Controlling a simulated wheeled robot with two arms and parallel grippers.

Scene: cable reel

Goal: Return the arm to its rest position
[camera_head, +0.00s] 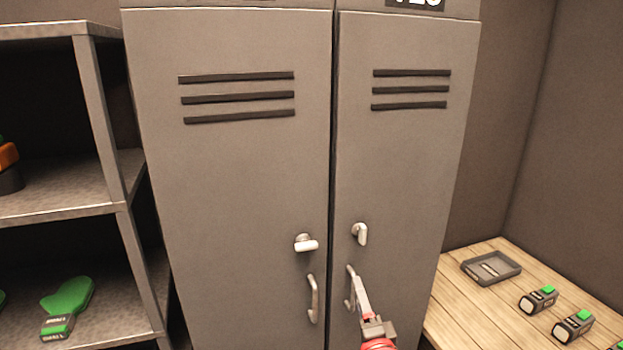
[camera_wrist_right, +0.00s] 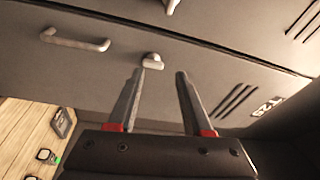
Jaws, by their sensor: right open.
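My right gripper (camera_head: 358,280) is in front of the right door of the grey locker (camera_head: 410,190), seen from behind with one finger overlapping the door's pull handle (camera_head: 348,288). In the right wrist view the gripper (camera_wrist_right: 160,74) has its two fingers spread, with nothing between them. There the right door's small turn latch (camera_wrist_right: 152,62) shows just beyond the left fingertip; I cannot tell if they touch. The pull handle (camera_wrist_right: 75,40) is farther left, clear of the fingers. My left gripper is not in view.
The left locker door (camera_head: 235,180) is shut, with its own latch (camera_head: 306,243) and handle (camera_head: 313,299). A wooden table (camera_head: 450,310) at right holds a grey tray (camera_head: 491,268) and several green-topped devices (camera_head: 538,299). A metal shelf (camera_head: 60,200) stands at left.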

